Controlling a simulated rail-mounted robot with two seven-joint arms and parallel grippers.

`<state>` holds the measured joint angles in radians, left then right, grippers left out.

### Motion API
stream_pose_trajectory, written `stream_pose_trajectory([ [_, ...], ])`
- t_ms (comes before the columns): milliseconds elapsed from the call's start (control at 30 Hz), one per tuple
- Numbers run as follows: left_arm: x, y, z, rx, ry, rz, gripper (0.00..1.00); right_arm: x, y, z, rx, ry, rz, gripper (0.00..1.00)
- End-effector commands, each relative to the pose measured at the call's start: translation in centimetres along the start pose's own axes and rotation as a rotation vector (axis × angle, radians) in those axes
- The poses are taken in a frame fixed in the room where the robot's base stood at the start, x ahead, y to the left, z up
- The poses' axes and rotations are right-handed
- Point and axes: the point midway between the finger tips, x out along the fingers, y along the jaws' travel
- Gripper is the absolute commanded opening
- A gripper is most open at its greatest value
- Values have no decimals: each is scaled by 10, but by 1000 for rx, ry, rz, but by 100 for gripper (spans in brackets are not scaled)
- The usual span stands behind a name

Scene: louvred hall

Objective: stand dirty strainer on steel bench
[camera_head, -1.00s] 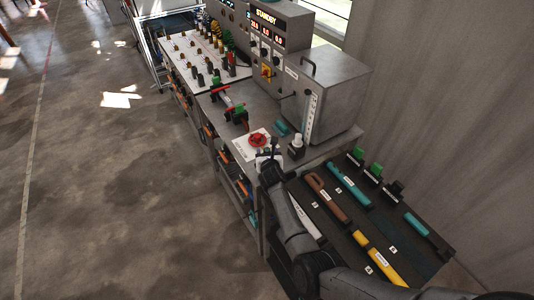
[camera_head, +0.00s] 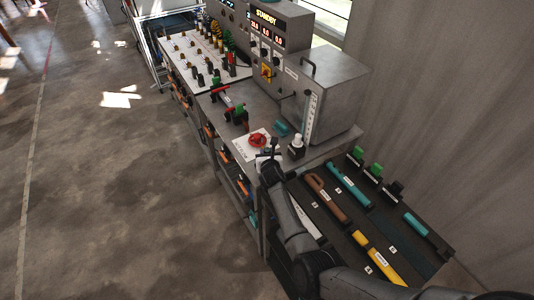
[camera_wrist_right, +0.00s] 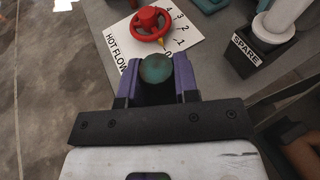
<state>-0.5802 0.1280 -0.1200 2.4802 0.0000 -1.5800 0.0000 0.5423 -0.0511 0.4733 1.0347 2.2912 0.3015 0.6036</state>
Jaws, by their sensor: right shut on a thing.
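My right gripper (camera_head: 268,158) is shut on a dark thing with a round teal-green end (camera_wrist_right: 156,68), which I take for the dirty strainer. In the wrist view it sits between the two purple-sided fingers; its lower part is hidden. In the head view it is small and hard to make out. The gripper is over the near end of the steel bench (camera_head: 340,138), beside the white HOT FLOW card. I cannot tell whether the strainer touches the bench. My left gripper is not in view.
A red handwheel (camera_head: 257,140) stands on the card (camera_head: 243,150), just beyond the gripper. A white piece in a black block labelled SPARE (camera_wrist_right: 245,48) is to the right. A grey cabinet (camera_head: 330,90) stands behind. A dark tool board (camera_head: 325,225) is at the near right.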

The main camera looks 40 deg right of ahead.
Motion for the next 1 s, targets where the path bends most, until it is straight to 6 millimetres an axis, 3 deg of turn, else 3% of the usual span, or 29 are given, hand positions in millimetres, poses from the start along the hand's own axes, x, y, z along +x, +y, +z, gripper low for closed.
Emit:
stream_pose_trajectory([
  [1000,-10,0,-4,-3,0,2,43,-3,0,10,0,-1,0,0],
])
